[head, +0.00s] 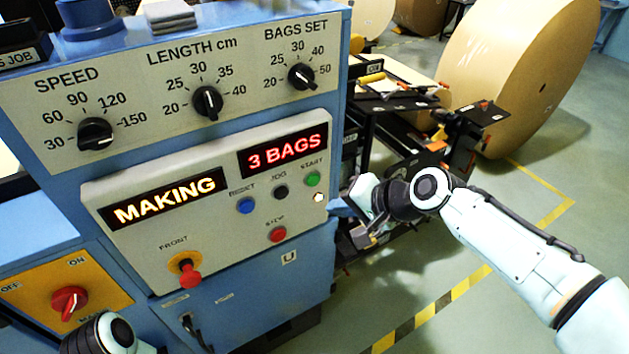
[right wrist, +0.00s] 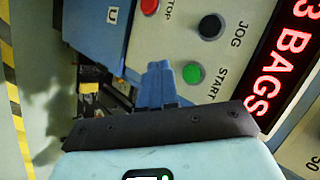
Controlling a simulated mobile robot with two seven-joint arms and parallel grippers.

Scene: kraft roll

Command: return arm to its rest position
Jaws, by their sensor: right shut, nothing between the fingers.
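My right gripper (head: 338,204) is at the right edge of the blue machine's control panel (head: 150,255), with its arm coming in from the right. In the right wrist view its blue fingers (right wrist: 158,72) are shut together and empty. The green START button (right wrist: 193,73) is close beside the fingertips in that view; the START button (head: 313,179) is uncovered in the head view. Whether the fingers touch the panel is unclear. A rounded part of my left arm shows at the bottom left; its fingers are not visible.
The displays read MAKING (head: 165,199) and 3 BAGS (head: 284,150). A red knob (head: 190,275) and STOP button (head: 278,234) stick out from the panel. A black-framed roll stand (head: 390,150) is behind my right gripper, with a large kraft roll (head: 515,75) beyond. Open floor lies below my right arm.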

